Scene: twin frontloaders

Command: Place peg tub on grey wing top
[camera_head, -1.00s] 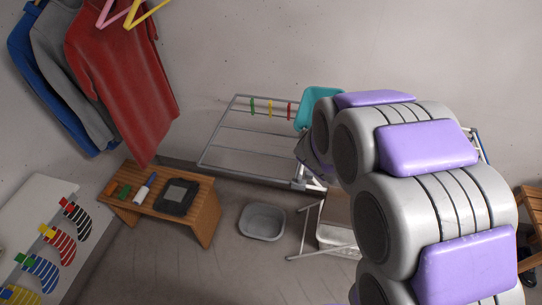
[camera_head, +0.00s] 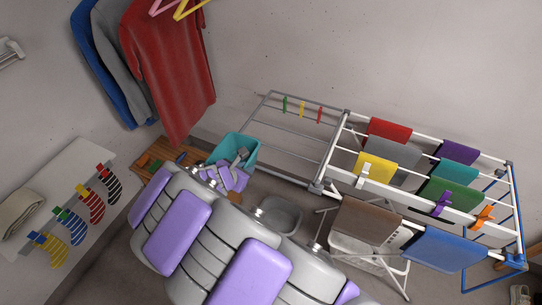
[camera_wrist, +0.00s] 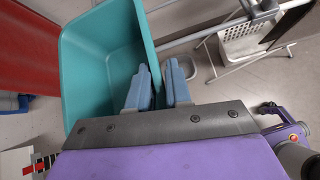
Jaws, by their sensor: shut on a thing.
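The peg tub (camera_head: 240,144) is teal and open-topped, held in the air at the left end of the grey wing. My gripper (camera_head: 243,157) is at its near side, partly hidden by my arm. In the wrist view, the tub (camera_wrist: 98,65) fills the upper left and looks empty where its inside shows. The blue-grey fingers of my gripper (camera_wrist: 158,72) close around its right wall. The grey wing (camera_head: 283,145) is the rack's left wing, made of thin grey bars. Green, yellow and red pegs hang on its back bars.
The white rack middle (camera_head: 347,185) holds several folded cloths. A grey basin (camera_head: 281,216) stands on the floor below. Hanging shirts (camera_head: 165,70) are close left of the tub. A wooden bench (camera_head: 155,165) and a board with striped socks (camera_head: 75,215) are further left.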

